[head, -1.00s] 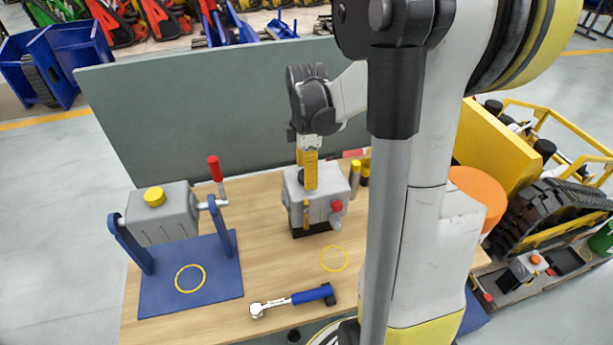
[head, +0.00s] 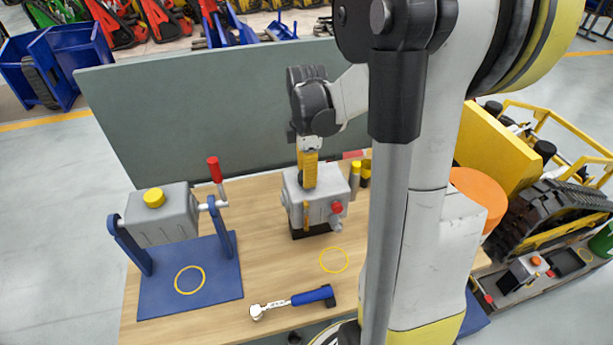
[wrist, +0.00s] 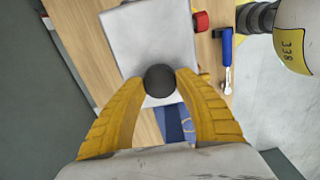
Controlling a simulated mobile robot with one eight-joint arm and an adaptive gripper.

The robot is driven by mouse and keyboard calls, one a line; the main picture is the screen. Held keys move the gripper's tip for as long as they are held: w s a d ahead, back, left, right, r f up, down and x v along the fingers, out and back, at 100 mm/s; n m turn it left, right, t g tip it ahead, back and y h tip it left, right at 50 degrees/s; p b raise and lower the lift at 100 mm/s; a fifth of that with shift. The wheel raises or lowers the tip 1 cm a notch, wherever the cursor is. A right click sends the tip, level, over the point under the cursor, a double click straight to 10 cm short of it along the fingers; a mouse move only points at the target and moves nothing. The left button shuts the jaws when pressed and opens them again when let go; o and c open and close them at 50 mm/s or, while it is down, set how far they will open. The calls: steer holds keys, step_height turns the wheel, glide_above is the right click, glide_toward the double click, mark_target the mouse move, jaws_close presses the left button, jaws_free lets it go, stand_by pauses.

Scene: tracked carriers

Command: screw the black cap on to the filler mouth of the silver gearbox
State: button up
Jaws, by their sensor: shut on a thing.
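The silver gearbox (head: 326,198) stands on the wooden bench, with a red knob on its front. My gripper (head: 309,180) points down at its top from above. In the wrist view the yellow fingers (wrist: 160,84) are shut on the round black cap (wrist: 160,79). The cap is over the gearbox's top face (wrist: 150,40), close to one edge. The filler mouth is hidden under the cap and fingers, so I cannot tell whether the cap is seated on it.
A grey gearbox with a yellow cap (head: 154,197) sits in a blue stand (head: 210,270) at the left. A blue-handled ratchet (head: 295,302) lies at the bench front. Yellow posts (head: 354,177) stand right of the silver gearbox. A grey panel (head: 200,110) rises behind.

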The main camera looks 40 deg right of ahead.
steer(key=m, duration=0.7)
steer(key=shift+m+b, duration=0.3)
steer(key=shift+m, duration=0.9)
steer(key=m, duration=0.4)
steer(key=shift+m, duration=0.4)
steer(key=m, duration=0.4)
steer(key=shift+m, duration=0.4)
steer(key=shift+m+b, duration=0.3)
steer(key=shift+m, duration=0.7)
steer(key=m, duration=0.3)
steer(key=shift+m, duration=0.4)
steer(key=m, duration=0.4)
